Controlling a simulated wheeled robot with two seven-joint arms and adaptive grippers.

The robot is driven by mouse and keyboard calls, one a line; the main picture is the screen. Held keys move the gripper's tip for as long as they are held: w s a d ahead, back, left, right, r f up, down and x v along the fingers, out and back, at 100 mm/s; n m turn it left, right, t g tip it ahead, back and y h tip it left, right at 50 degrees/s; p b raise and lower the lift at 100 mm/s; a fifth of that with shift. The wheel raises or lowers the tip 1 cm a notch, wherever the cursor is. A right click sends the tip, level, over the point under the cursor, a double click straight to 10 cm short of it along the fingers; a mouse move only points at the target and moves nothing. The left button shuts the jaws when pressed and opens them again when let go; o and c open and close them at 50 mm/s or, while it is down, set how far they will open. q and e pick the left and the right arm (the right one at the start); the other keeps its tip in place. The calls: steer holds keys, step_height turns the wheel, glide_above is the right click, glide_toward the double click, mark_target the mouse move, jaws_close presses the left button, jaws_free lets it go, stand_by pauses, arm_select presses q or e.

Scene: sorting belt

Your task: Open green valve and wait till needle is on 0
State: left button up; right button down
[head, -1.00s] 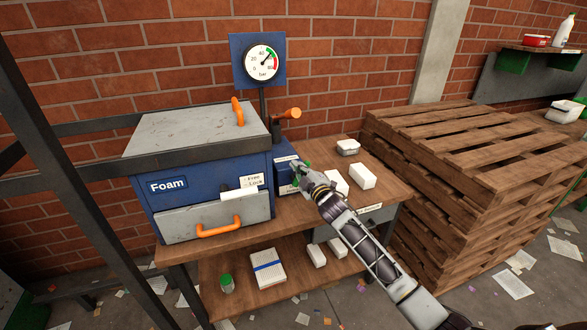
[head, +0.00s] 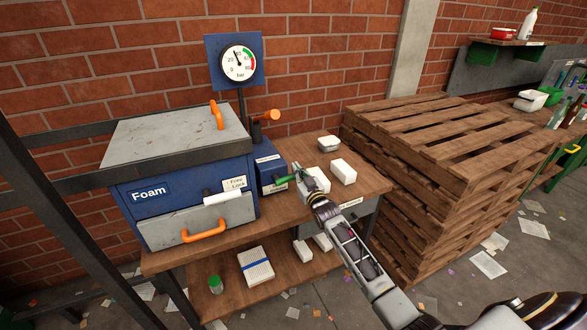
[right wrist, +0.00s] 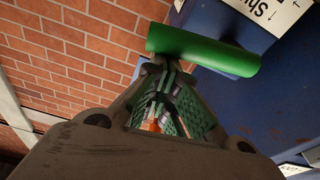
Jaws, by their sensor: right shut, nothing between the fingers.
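The green valve handle (head: 283,180) lies near level on the small blue box (head: 270,166) beside the foam machine. It spans the top of the right wrist view as a green bar (right wrist: 203,50). My right gripper (head: 298,170) is shut and empty, its fingertips at the handle's end. In the right wrist view the fingertips (right wrist: 160,66) are right under the bar; I cannot tell whether they touch. The round pressure gauge (head: 239,64) stands above the machine. Its needle points up and slightly left, near or a little above 20. My left gripper is out of view.
The blue foam machine (head: 147,194) has orange handles and a white lever (head: 222,196). An orange-tipped lever (head: 266,116) stands behind the blue box. White blocks (head: 343,171) lie on the bench right of my gripper. Stacked pallets (head: 455,150) stand further right.

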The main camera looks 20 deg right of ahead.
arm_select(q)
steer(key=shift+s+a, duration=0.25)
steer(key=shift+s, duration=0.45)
arm_select(e)
steer(key=shift+d+f+m, duration=0.3)
steer(key=shift+f+m, duration=0.3)
steer(key=shift+m, duration=0.4)
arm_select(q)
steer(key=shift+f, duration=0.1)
arm_select(e)
steer(key=shift+s+f, duration=0.15)
